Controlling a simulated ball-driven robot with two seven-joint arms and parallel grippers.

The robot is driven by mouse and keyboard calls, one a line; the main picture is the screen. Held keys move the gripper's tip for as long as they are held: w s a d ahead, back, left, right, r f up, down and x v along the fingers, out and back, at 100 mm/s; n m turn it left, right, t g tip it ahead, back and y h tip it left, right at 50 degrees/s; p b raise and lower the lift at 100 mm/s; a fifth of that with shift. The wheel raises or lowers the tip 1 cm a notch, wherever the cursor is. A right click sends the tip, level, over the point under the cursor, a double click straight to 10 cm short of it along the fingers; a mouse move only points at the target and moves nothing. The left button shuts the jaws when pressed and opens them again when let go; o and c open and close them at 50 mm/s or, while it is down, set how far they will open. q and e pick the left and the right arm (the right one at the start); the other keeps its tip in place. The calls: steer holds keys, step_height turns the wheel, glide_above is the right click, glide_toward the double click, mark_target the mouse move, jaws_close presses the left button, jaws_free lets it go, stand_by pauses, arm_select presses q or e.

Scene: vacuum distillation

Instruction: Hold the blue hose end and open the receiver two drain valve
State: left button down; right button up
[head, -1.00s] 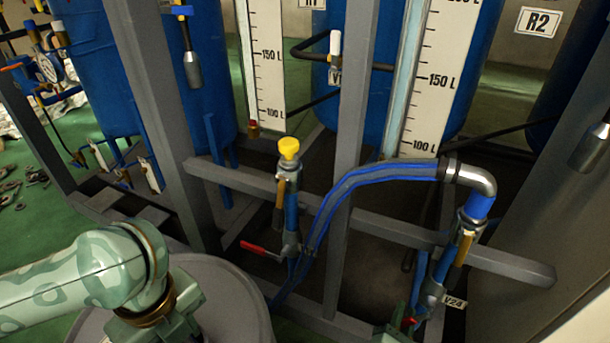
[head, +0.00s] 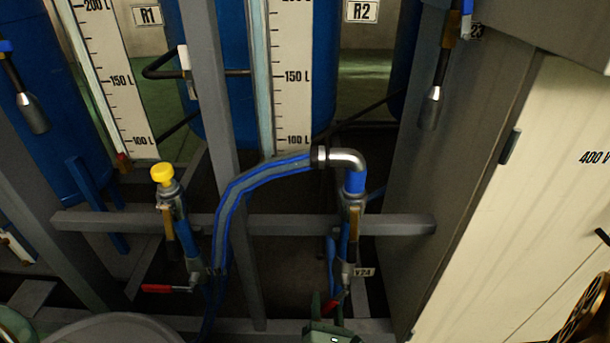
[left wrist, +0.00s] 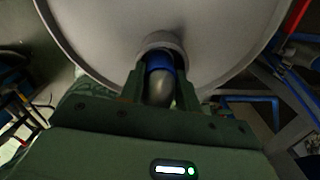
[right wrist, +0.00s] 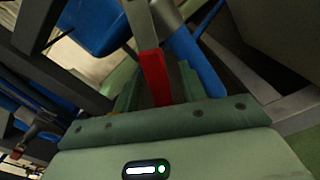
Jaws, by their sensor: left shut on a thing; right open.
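In the head view the blue hose (head: 262,178) arches to another metal elbow (head: 347,158) on top of the drain valve tagged V24 (head: 347,250). My right gripper (head: 326,303) is open low beside this valve. Its red lever (head: 334,302) also shows in the right wrist view (right wrist: 153,75), between the fingers; contact cannot be told.
A second valve with a yellow cap (head: 163,174) and red lever (head: 165,288) stands to the left. Grey frame bars (head: 270,224) cross behind the valves. A grey drum (head: 120,328) is at the bottom left, a pale cabinet (head: 520,220) at the right.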

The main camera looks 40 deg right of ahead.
steer(key=v, duration=1)
steer(key=shift+s+a, duration=0.2)
steer(key=shift+a, duration=0.1)
arm_select(q)
steer(key=c, duration=0.9)
jaws_free()
